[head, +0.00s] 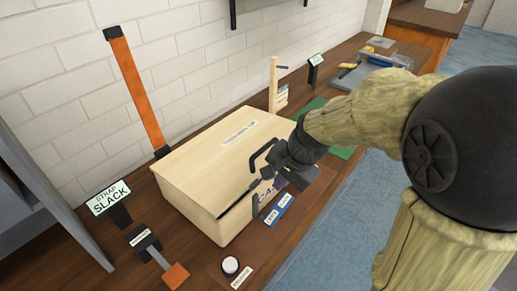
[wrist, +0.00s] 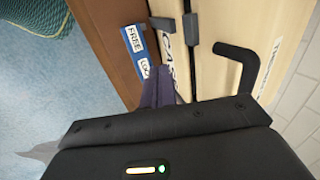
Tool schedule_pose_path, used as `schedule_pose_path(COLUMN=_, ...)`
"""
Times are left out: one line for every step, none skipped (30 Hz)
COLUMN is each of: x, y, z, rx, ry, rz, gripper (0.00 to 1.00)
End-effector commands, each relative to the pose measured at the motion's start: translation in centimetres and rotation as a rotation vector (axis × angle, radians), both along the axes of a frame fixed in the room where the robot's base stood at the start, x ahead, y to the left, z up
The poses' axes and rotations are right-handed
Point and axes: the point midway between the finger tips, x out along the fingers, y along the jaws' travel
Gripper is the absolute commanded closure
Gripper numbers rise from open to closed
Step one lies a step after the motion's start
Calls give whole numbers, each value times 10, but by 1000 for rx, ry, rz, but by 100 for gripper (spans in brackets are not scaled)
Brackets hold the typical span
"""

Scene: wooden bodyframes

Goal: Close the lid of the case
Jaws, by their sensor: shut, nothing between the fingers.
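The wooden case (head: 195,183) stands on the bench, and its pale lid (head: 210,140) lies flat across the top. A dark line runs along part of the front upper edge; I cannot tell if the lid is fully seated. A black bent handle (head: 265,152) rises from the lid near the front edge and also shows in the wrist view (wrist: 240,62). My gripper (head: 283,178) is shut and empty at the case's front edge, beside the handle. In the wrist view its fingers (wrist: 160,92) point at the case front, covering part of its lettering.
A blue label plate (head: 278,208) lies before the case. A white round knob (head: 230,265) is at the front. A blue-grey tray (head: 365,75) is at the far right. Floor lies right of the bench.

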Motion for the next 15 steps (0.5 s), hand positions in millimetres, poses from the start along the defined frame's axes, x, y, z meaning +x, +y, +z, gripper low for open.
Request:
schedule_pose_path(x=-3, y=-8, z=9, rx=0, ry=-2, rz=-6, gripper=100)
schedule_pose_path(x=-5, y=-12, z=12, rx=1, ry=-2, rz=-5, gripper=100)
schedule_pose_path(x=-8, y=-17, z=16, rx=1, ry=-2, rz=-6, gripper=100)
schedule_pose_path(x=-11, y=-20, z=19, rx=0, ry=-1, rz=-4, gripper=100)
schedule_pose_path(x=-13, y=-24, z=22, rx=0, ry=-1, rz=-3, gripper=100)
schedule_pose_path(x=-16, y=-29, z=25, rx=0, ry=-1, rz=-3, gripper=100)
schedule_pose_path(x=-17, y=-32, z=28, rx=0, ry=-2, rz=-3, gripper=100)
schedule_pose_path(x=-19, y=-35, z=30, rx=0, ry=-1, rz=-1, gripper=100)
schedule_pose_path(x=-21, y=-38, z=32, rx=0, ry=-1, rz=-1, gripper=100)
schedule_pose_path(x=-22, y=-40, z=34, rx=1, ry=-1, rz=0, gripper=100)
schedule_pose_path(x=-24, y=-42, z=34, rx=1, ry=-1, rz=1, gripper=100)
schedule_pose_path(x=-25, y=-44, z=35, rx=0, ry=-1, rz=2, gripper=100)
schedule_pose_path(x=-25, y=-45, z=36, rx=0, ry=0, rz=2, gripper=100)
schedule_pose_path(x=-26, y=-45, z=36, rx=0, ry=0, rz=2, gripper=100)
schedule_pose_path(x=-26, y=-46, z=36, rx=0, ry=0, rz=3, gripper=100)
